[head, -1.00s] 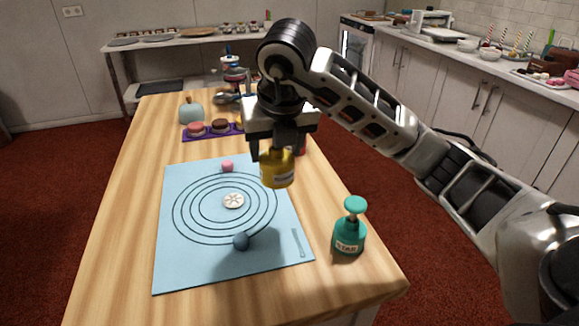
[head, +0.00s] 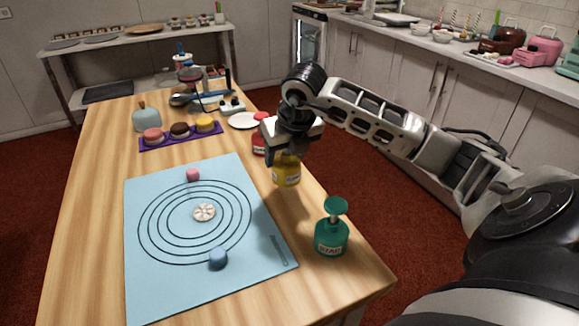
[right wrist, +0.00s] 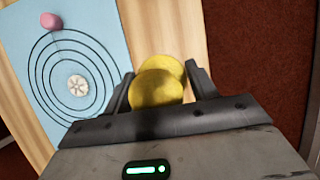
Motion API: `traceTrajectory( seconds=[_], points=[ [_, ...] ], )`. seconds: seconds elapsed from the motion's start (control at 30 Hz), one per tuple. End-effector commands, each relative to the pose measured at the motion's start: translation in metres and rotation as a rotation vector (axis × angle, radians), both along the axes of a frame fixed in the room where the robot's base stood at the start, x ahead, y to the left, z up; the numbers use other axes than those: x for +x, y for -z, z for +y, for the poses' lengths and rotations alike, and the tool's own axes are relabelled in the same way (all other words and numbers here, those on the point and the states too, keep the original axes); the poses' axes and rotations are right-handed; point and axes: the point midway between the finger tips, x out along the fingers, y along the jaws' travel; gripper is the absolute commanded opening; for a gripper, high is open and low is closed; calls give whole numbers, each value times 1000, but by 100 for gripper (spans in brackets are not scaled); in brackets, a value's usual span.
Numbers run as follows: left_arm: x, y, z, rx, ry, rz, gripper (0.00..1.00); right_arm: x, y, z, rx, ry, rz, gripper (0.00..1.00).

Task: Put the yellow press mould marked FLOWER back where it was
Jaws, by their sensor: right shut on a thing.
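The yellow press mould (head: 287,173) is held upright by my right gripper (head: 285,156), near the right edge of the wooden table between the red and teal moulds. Its label is too small to read. I cannot tell whether its base touches the table. In the right wrist view the yellow mould (right wrist: 158,88) sits between the two fingers of the right gripper (right wrist: 160,85). My left gripper is not in view.
A teal press mould marked STAR (head: 331,238) stands nearer, right of the blue mat (head: 150,290). A red mould (head: 259,140) stands just behind the gripper, partly hidden. The mat bears a pink piece (head: 193,175), a blue piece (head: 218,257) and a pale flower-shaped disc (head: 204,212). A purple tray (head: 155,144) lies behind.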

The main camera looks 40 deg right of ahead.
Motion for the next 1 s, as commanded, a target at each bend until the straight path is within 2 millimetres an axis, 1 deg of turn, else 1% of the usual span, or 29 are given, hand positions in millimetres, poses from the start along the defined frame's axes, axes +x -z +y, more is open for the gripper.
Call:
traceTrajectory(
  seconds=[0.07, 0.17, 0.23, 0.33, 0.43, 0.7, 0.73, 0.77, 0.8, 1.0],
  points=[
    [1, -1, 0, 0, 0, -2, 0, 0, 3, -4, 0, 1, -1, 30],
    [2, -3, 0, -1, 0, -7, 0, -1, 14, -13, -3, 3, 2, 30],
    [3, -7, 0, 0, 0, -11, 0, -1, 25, -11, 0, 0, 2, 30],
    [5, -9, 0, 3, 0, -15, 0, 0, 37, -11, -1, 1, 0, 30],
    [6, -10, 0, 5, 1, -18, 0, 0, 42, -11, -1, 1, -2, 30],
    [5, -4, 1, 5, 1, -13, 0, 0, 44, -10, -1, 0, -3, 30],
    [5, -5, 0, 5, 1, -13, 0, 0, 43, -10, -1, 0, -2, 66],
    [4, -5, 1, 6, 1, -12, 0, 0, 43, -10, -1, 0, -2, 74],
    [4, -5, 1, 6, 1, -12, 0, 0, 43, -10, 0, 0, -1, 79],
    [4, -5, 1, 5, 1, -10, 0, 0, 43, -10, 0, 0, -1, 79]
  ],
)
